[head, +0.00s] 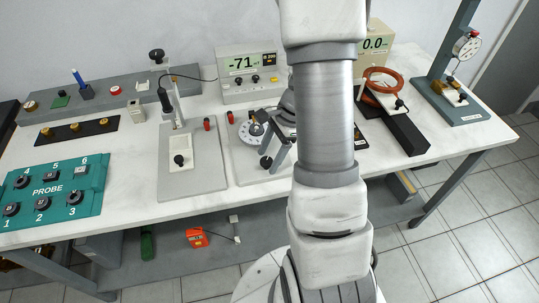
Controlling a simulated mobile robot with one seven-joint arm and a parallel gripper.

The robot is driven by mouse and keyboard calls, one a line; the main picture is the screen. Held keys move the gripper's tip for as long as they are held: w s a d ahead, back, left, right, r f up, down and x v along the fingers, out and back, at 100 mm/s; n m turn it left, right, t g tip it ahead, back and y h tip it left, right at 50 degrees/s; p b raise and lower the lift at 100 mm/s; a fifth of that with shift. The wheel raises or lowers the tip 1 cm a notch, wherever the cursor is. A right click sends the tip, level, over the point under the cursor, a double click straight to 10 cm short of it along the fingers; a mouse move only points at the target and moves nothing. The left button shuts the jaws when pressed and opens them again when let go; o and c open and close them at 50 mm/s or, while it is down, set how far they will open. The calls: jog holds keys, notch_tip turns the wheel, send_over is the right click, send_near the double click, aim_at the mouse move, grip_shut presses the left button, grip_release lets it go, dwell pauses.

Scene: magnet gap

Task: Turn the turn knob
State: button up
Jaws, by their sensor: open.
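A white round dial with a dark centre (254,129) sits on a grey base plate (248,170) near the middle of the bench; it looks like the turn knob, but no label confirms this. My gripper (270,142) is low over that plate, right beside the dial, partly hidden behind my arm. Its fingers look apart with nothing between them. I cannot tell whether a finger touches the dial. My arm hides the right part of the plate.
A meter (249,73) reading -71 stands behind the dial. A plate with a probe stand (179,175) is to the left, near a teal PROBE box (53,190).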

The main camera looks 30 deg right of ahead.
grip_shut()
jog(key=n, duration=0.2)
jog(key=n+g+p, duration=0.1)
jog(key=n, duration=0.1)
jog(key=shift+w+g, duration=0.2)
jog(key=shift+g, duration=0.1)
grip_release()
jog(key=p+v, duration=0.2)
jog(key=v, duration=1.5)
jog(key=shift+r+p, duration=0.3)
jog(key=shift+a, duration=0.1)
